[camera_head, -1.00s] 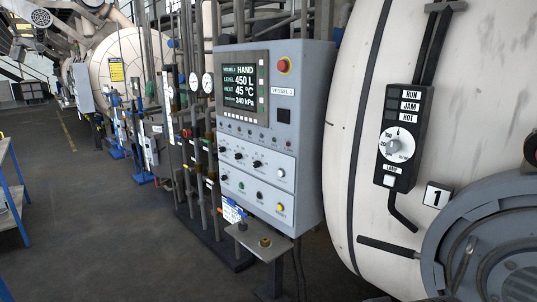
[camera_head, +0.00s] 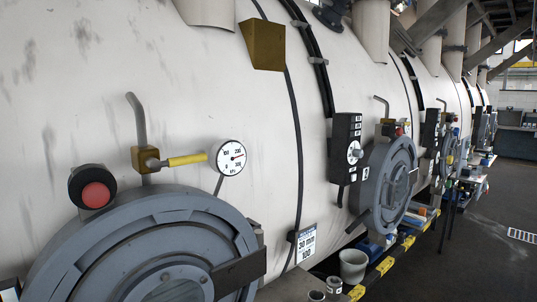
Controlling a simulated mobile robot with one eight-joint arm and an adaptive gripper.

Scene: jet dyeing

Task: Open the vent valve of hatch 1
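A large grey round hatch (camera_head: 150,250) fills the lower left, on the white vessel. The number 1 plate beside it is not in this view. Above it stands a vent valve with a brass body (camera_head: 146,159) on a vertical pipe that ends in a bent grey tube (camera_head: 137,117). Its yellow lever (camera_head: 187,160) points right, about level, crosswise to the pipe. A round kPa pressure gauge (camera_head: 231,157) sits just right of the lever tip, its needle towards the upper right. My gripper is not in view.
A red push button (camera_head: 95,195) on a black housing is left of the valve. A brass-coloured box (camera_head: 263,45) is above. Further right are a black control box (camera_head: 346,150), a second hatch (camera_head: 385,185) and a white bucket (camera_head: 353,265). Open floor (camera_head: 490,225) lies right.

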